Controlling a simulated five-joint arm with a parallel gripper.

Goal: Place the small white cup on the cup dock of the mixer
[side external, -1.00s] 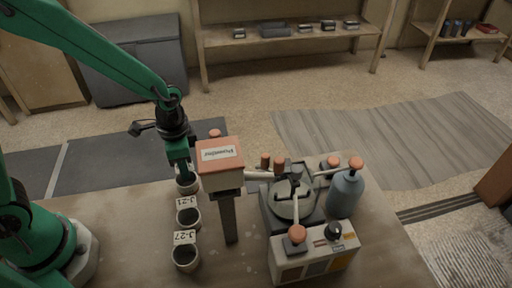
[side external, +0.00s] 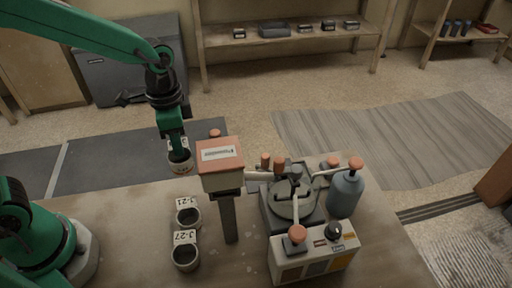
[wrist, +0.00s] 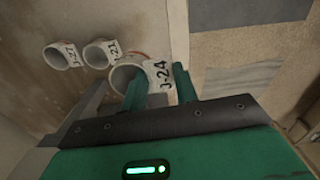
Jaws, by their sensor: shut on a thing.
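My gripper (side external: 176,146) is shut on a small white cup (side external: 181,167), holding it upright above the far left of the bench. In the wrist view, the cup (wrist: 122,76) is between my green fingers (wrist: 147,92), and its tag reads J-24. Two similar cups stand on the bench in the side view: the J-21 cup (side external: 188,219) and the J-27 cup (side external: 185,258). The mixer (side external: 312,262) stands right of them, with a round grey-green plate (side external: 290,207) and orange-knobbed levers. I cannot tell which part is the cup dock.
An orange-topped box on a post (side external: 220,165), labelled like "Powder", stands between my gripper and the mixer. A grey-blue bottle (side external: 345,194) stands at the mixer's right. The bench (side external: 130,245) is bare left of the cups.

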